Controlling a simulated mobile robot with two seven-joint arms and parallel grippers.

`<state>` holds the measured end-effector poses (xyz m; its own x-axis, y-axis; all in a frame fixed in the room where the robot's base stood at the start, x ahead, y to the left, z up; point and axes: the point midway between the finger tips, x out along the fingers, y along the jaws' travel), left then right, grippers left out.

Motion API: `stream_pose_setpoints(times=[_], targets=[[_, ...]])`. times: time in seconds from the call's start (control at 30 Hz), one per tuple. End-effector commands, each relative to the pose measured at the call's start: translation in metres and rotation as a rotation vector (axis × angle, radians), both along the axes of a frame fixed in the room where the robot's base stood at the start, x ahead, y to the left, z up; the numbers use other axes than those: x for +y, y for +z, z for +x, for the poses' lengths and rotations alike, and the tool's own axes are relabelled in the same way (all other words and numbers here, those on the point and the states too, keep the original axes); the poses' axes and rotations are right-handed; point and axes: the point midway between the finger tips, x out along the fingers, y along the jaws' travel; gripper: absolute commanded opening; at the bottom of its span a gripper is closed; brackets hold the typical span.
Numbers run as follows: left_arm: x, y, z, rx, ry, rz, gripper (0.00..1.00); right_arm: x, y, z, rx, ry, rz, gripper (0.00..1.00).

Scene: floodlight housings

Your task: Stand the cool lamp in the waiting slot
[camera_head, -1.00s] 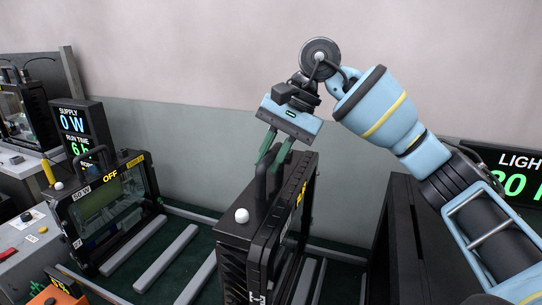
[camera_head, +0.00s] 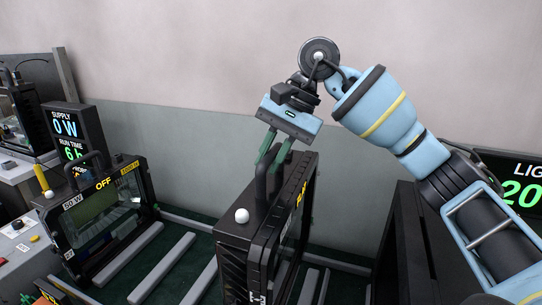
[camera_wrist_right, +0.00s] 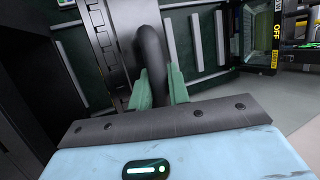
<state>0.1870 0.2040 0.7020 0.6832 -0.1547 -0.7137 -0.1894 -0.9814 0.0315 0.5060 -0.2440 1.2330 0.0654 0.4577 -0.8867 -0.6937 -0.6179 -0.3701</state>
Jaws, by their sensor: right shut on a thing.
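My right gripper (camera_head: 270,160) is shut on the handle (camera_head: 262,178) of a black floodlight housing, the held lamp (camera_head: 248,256). This lamp is upright, with a white knob on top and a yellow label on its edge. Its lower end runs out of the picture, so I cannot tell whether it touches anything. The right wrist view shows the green fingers (camera_wrist_right: 160,90) around the dark handle (camera_wrist_right: 152,55). Another lamp (camera_head: 105,215), marked 50 W and OFF, stands at the left between grey bars. My left gripper is not in view.
Grey divider bars (camera_head: 162,268) run across the dark green base, with free lanes between the left lamp and the held one. A supply display (camera_head: 78,135) stands at the left. A black panel (camera_head: 405,245) and a green-lit display (camera_head: 522,190) are at the right.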

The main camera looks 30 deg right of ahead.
Motion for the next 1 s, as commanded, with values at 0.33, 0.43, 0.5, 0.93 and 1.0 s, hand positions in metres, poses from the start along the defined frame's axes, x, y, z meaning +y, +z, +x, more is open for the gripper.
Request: stream_pose_setpoints(times=[0.33, 0.43, 0.5, 0.93, 1.0], targets=[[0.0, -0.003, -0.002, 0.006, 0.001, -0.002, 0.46, 0.0, -0.003, -0.001, -0.001, 0.0, -0.001, 0.0], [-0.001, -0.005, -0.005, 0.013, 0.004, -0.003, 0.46, 0.0, -0.009, 0.0, 0.0, 0.0, -0.001, 0.0], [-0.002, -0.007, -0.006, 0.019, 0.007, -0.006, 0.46, 0.0, -0.013, -0.001, 0.0, 0.0, -0.001, 0.0], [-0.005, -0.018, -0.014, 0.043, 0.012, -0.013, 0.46, 0.0, -0.037, 0.0, -0.002, -0.001, -0.001, 0.0], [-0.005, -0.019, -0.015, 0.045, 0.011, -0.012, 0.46, 0.0, -0.04, 0.0, -0.002, 0.0, -0.001, 0.0]])
